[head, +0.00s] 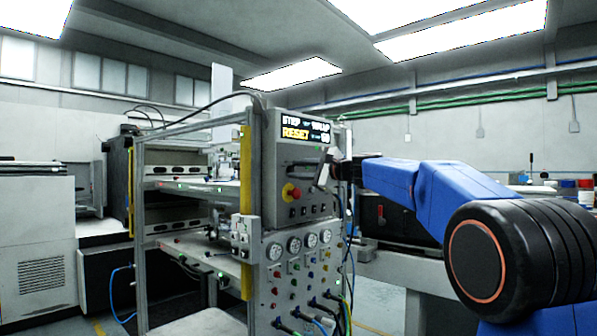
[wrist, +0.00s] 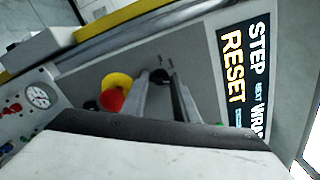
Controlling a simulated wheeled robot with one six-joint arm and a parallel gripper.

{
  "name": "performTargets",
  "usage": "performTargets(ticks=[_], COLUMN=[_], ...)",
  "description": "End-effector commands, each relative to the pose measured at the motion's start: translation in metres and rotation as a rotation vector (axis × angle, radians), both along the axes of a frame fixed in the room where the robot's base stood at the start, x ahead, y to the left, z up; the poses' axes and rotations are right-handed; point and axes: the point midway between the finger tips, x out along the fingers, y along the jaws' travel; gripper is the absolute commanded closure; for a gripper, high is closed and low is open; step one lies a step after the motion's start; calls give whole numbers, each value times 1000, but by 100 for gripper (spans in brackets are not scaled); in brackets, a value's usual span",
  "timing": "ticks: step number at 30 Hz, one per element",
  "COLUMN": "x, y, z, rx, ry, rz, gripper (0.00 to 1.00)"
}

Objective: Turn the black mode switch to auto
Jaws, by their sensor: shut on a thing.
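The black mode switch (wrist: 159,75) is a small dark knob on the grey panel, between my fingertips in the wrist view. Small marks show on the panel just beyond it, too small to read, so I cannot tell which mode it points to. My gripper (wrist: 161,84) is shut on the switch, its two fingers reaching to the panel face. In the head view my gripper (head: 325,172) is at the right part of the panel and hides the switch. The lit display (wrist: 243,80) shows STEP and RESET; it also shows in the head view (head: 306,129).
A red emergency button on a yellow base (wrist: 113,98) sits close beside my fingers; it also shows in the head view (head: 291,192). Several gauges (head: 293,244) and hoses are lower on the cabinet. A yellow upright (head: 246,170) stands left of the panel.

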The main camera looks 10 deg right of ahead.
Motion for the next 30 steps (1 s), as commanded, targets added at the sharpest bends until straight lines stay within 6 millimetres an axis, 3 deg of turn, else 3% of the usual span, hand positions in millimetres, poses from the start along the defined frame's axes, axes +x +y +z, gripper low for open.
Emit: performTargets(ticks=[15,30], x=[1,1], y=[-1,-1], z=[-2,-3], rx=[371,546], ry=[273,402], rz=[-1,-1], gripper=[95,95])
